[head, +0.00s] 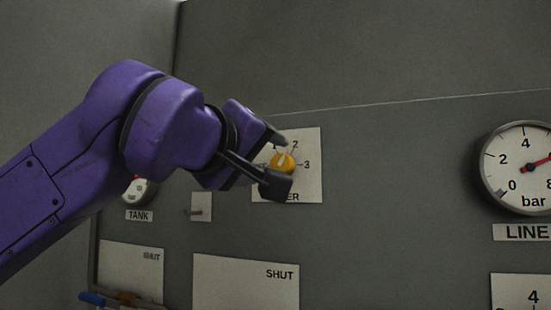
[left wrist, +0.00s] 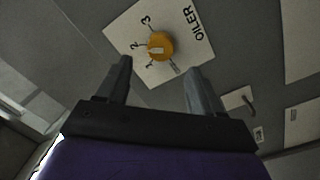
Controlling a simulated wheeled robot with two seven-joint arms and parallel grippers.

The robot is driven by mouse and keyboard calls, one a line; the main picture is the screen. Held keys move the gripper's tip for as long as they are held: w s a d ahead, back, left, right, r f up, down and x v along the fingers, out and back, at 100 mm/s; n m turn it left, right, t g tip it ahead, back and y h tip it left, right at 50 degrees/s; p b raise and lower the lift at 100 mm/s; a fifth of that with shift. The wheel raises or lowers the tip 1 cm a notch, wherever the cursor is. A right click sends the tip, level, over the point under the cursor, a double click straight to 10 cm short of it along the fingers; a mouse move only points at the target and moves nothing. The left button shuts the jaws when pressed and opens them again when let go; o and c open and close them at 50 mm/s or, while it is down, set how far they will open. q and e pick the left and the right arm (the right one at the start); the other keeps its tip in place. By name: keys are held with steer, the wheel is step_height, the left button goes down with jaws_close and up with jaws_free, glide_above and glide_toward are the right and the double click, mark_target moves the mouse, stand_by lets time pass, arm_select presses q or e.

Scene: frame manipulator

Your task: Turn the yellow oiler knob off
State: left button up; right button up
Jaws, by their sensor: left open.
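The yellow oiler knob (head: 283,162) sits on a white plate (head: 312,186) with numbers 2 and 3 showing in the head view. In the left wrist view the knob (left wrist: 160,46) has a pale pointer mark, and the plate (left wrist: 191,50) reads OILER with 1, 2 and 3 around the knob. Which mark the pointer is set to is hard to tell. My left gripper (head: 282,160) is open and empty in front of the plate. In the left wrist view its fingers (left wrist: 160,78) are spread, with the knob beyond the tips, between them. My right gripper is not in view.
A LINE pressure gauge (head: 528,168) is on the panel at the right. A TANK gauge (head: 136,190) is partly behind my left arm. A small lever (head: 194,212) sits left of the oiler plate. SHUT plates (head: 245,284) lie below.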

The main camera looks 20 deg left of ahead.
mark_target(279, 163)
arm_select(q)
steer(key=w, duration=0.6)
steer(key=shift+d+f+p, duration=0.1)
steer(key=shift+d+p, duration=0.25)
steer(key=shift+d, duration=0.05)
steer(key=c, duration=1.1)
steer(key=shift+o, duration=0.2)
